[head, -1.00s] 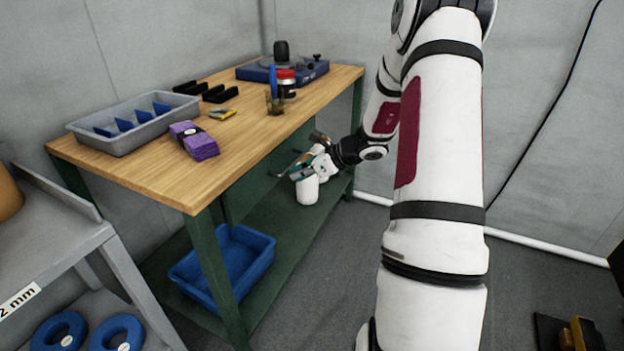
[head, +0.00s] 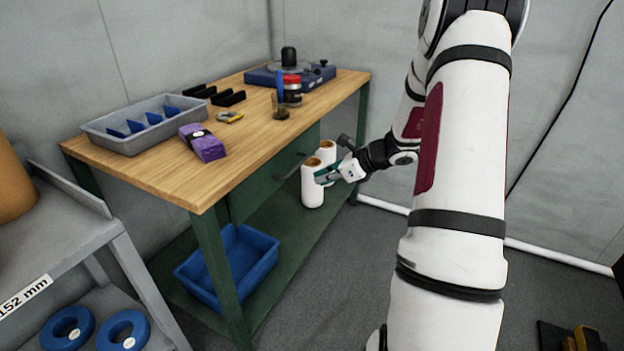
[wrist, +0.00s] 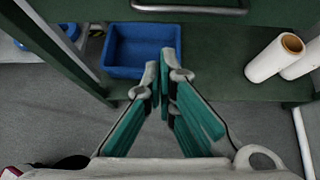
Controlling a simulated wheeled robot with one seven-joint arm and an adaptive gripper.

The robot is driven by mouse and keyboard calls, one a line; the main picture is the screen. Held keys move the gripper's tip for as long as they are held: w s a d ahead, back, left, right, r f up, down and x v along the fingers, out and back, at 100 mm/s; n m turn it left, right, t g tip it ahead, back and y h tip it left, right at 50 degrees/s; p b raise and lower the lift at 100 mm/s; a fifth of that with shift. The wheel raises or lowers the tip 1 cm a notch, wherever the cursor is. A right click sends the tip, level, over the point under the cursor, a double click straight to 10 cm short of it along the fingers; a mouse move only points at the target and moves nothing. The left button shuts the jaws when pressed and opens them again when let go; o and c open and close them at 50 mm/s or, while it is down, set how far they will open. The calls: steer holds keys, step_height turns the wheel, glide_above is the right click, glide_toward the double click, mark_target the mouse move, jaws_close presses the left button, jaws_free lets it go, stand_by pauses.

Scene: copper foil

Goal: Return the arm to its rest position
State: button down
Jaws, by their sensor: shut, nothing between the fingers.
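My gripper (head: 322,176) is at the end of my white arm, which reaches down in front of the workbench, below the level of its top. In the wrist view my gripper (wrist: 165,75) has its green-padded fingers closed together at the tips, with nothing between them. In the head view the fingers overlap the white rolls behind them. In the wrist view the fingers are clear of the white rolls (wrist: 275,58).
The wooden workbench (head: 250,150) holds a grey divided tray (head: 130,142), a purple pack (head: 203,143) and a red-lidded jar (head: 292,90). A blue bin (head: 235,268) and white rolls (head: 312,188) stand on its lower shelf. A grey rack (head: 60,250) is at left. Floor at right is mostly clear.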

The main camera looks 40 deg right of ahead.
steer(key=p+v, duration=0.1)
steer(key=v, duration=0.5)
steer(key=shift+s+d, duration=0.15)
steer(key=shift+s, duration=0.15)
steer(key=s+a+r+n+g+y, duration=0.15)
steer(key=a+r+n, duration=0.3)
steer(key=a, duration=0.45)
steer(key=s+a+r+n+g, duration=0.35)
steer(key=a+n, duration=0.25)
steer(key=a, duration=0.2)
steer(key=s+a+r+n+g+y, duration=0.1)
steer(key=s+a+r+n, duration=0.1)
steer(key=a+r+n, duration=0.5)
steer(key=s+a+n+g+h, duration=0.3)
steer(key=s+a+n, duration=0.3)
steer(key=s+a, duration=0.45)
steer(key=s+d+n+h, duration=0.35)
steer(key=s+n, duration=0.35)
steer(key=s, duration=0.6)
step_height(320, 180, up, 19)
steer(key=t+p, duration=0.3)
steer(key=p, duration=1.4)
steer(key=shift+a+n+p, duration=0.35)
steer(key=shift+a, duration=0.05)
steer(key=shift+s, duration=0.1)
